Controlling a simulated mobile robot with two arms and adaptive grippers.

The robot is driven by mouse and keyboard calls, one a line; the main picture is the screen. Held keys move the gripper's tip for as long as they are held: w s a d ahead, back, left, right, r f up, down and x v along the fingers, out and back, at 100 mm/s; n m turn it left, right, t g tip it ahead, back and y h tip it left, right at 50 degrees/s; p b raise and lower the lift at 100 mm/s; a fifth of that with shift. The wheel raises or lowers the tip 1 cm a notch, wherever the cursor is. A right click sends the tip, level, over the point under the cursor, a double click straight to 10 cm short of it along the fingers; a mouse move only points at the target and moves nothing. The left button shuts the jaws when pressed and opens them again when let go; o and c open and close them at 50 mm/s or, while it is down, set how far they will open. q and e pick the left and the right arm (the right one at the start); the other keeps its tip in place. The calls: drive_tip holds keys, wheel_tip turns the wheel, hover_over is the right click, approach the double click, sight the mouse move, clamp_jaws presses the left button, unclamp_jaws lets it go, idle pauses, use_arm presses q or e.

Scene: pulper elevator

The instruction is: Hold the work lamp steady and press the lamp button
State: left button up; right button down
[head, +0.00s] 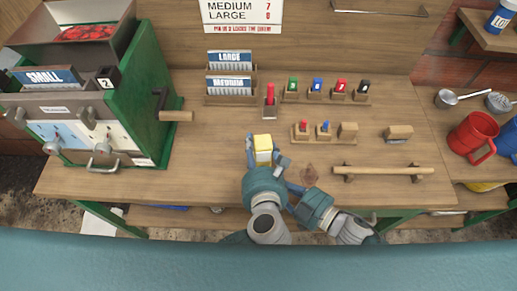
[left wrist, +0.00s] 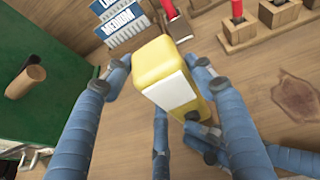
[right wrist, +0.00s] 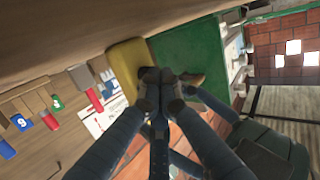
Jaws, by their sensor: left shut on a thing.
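The yellow work lamp (head: 263,144), a block with a pale panel, stands on the wooden bench. My left gripper (head: 264,158) is shut on it, with one finger on each side; the left wrist view shows the lamp (left wrist: 160,70) between these fingers. My right gripper (right wrist: 160,78) has its fingers together, and its tips are at the side of the lamp (right wrist: 128,65). Whether they touch it I cannot tell. The tips also show by the lamp's lower end in the left wrist view (left wrist: 190,130). The lamp button is not visible, hidden around these fingertips.
A green machine (head: 160,110) with a wooden-handled lever (head: 176,116) stands left. Card racks and coloured stamps in wooden holders (head: 325,97) are behind the lamp. A wooden rail (head: 395,170) lies to the right.

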drive_tip(key=shift+s, duration=0.25)
drive_tip(key=s, duration=0.5)
drive_tip(key=shift+s+d, duration=0.35)
drive_tip(key=shift+s, duration=0.05)
use_arm(q)
drive_tip(key=o, duration=1.4)
